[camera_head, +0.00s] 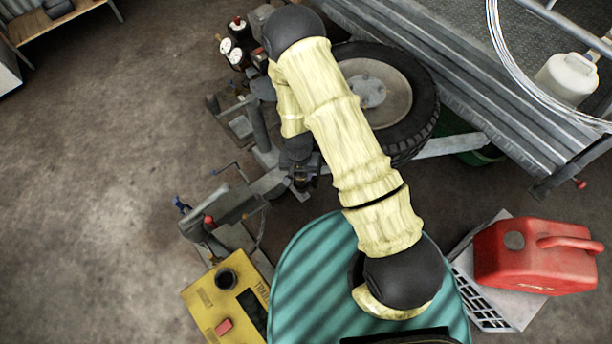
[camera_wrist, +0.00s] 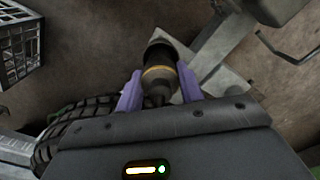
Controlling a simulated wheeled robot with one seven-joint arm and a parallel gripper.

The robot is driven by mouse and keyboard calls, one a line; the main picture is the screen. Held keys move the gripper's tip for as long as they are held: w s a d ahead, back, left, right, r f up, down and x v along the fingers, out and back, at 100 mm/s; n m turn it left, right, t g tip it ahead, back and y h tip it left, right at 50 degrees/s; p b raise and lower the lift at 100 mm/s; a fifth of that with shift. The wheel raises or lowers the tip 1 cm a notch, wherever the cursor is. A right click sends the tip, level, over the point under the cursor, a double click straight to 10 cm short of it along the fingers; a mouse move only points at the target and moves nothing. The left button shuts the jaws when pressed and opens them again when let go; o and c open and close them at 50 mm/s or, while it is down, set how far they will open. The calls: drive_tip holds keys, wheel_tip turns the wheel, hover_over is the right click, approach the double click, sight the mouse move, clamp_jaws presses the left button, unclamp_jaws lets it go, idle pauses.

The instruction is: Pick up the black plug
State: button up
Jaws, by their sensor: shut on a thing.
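The black plug (camera_wrist: 161,56) shows in the wrist view as a dark, rounded cylinder with a yellow band. It sits between the two purple fingers of my gripper (camera_wrist: 159,88), which is shut on it. Its lower end is partly hidden by the gripper body. In the head view my gripper (camera_head: 305,178) hangs near the grey trailer tongue, left of the tyre. The plug cannot be made out there.
A tyre (camera_head: 418,112) and the trailer bed (camera_head: 470,95) are close to my arm. A yellow box (camera_head: 205,297) with a black knob and red switch stands at lower left. A red fuel can (camera_head: 510,270) rests on a pale crate (camera_head: 487,314) at right. Open floor lies left.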

wheel_tip(320, 180, up, 8)
drive_tip(key=shift+f+p, duration=0.1)
drive_tip(key=shift+p, duration=0.25)
idle(0.4)
drive_tip(key=w+d+r+n, duration=0.2)
drive_tip(key=w+d+r, duration=0.7)
drive_tip(key=w+d, duration=0.1)
drive_tip(key=shift+w+d, duration=0.25)
drive_tip(key=shift+d, duration=0.65)
